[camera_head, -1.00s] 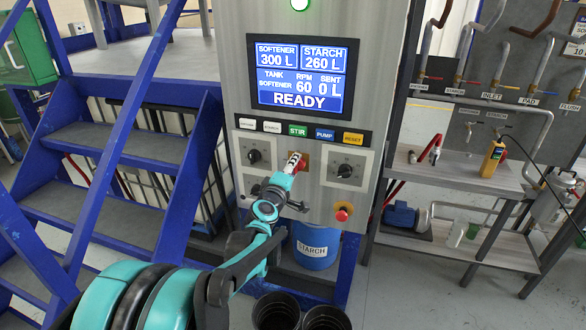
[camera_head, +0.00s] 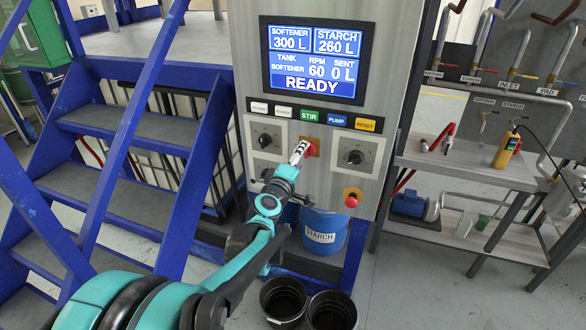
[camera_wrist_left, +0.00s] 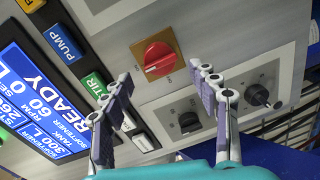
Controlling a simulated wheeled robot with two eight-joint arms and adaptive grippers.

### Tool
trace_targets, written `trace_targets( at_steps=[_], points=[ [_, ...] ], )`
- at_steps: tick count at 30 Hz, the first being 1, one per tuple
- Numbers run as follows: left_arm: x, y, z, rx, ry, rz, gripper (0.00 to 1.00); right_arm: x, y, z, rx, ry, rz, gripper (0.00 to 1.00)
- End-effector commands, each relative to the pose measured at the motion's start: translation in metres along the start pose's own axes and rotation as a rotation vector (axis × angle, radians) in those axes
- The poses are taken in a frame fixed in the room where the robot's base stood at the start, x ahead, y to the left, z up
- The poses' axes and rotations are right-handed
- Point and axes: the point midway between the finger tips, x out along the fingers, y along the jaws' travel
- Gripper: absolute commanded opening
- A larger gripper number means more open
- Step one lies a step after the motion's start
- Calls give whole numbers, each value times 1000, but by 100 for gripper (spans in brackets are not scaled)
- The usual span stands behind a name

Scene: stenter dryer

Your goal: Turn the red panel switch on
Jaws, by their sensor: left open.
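The red panel switch (camera_wrist_left: 159,59) is a red rotary knob on a yellow-orange square plate, seen in the left wrist view between and beyond my open fingers. In the head view the red switch (camera_head: 310,148) is partly hidden behind my left gripper (camera_head: 300,153), which points at it from the lower left. In the left wrist view my left gripper (camera_wrist_left: 163,88) has its two fingers spread apart with nothing between them. A gap seems to remain between the fingertips and the knob. My right gripper is not in view.
The grey control panel (camera_head: 395,110) has a screen (camera_head: 312,60) reading READY, a button row below it with a green STIR button (camera_head: 309,115), black knobs (camera_head: 354,157) beside the switch, and a red round button (camera_head: 352,196) below. Blue stairs (camera_head: 120,205) stand left.

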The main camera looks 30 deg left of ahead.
Motion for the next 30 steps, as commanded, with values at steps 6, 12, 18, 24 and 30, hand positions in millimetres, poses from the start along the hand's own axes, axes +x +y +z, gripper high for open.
trace_targets(
  at_steps=[6, 12, 18, 24, 30],
  points=[
    [-46, 0, -1, 1, 2, 0, 60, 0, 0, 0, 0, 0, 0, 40],
    [-71, 0, -1, 0, 3, 0, 60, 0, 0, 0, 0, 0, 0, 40],
    [-80, 0, -1, 1, 2, 0, 60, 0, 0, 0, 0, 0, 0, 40],
    [-80, 0, -1, 1, 2, 0, 60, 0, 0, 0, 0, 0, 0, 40],
    [-79, 0, 0, 1, 2, 0, 60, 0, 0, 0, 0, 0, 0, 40]
  ],
)
